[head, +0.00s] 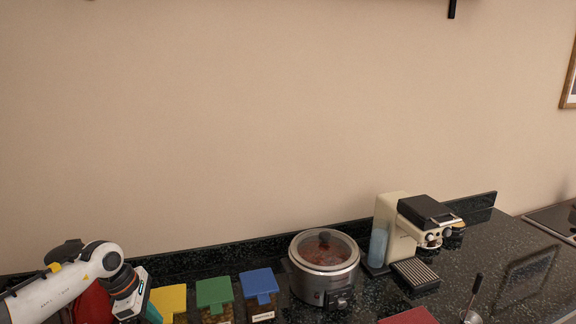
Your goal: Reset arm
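My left arm comes in from the left at the bottom of the head view. Its wrist and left gripper (134,303) are low over the counter, just left of a yellow-lidded container (169,300). The fingertips are not clearly visible, so I cannot tell whether the gripper is open or holds anything. A teal piece (151,312) shows right beside it; I cannot tell what it is. My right gripper is not in view.
On the dark counter (500,256) stand a green-lidded container (214,293), a blue-lidded container (259,284), a lidded slow cooker (323,270) and a coffee machine (405,232). A red object (92,305) is partly behind my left arm.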

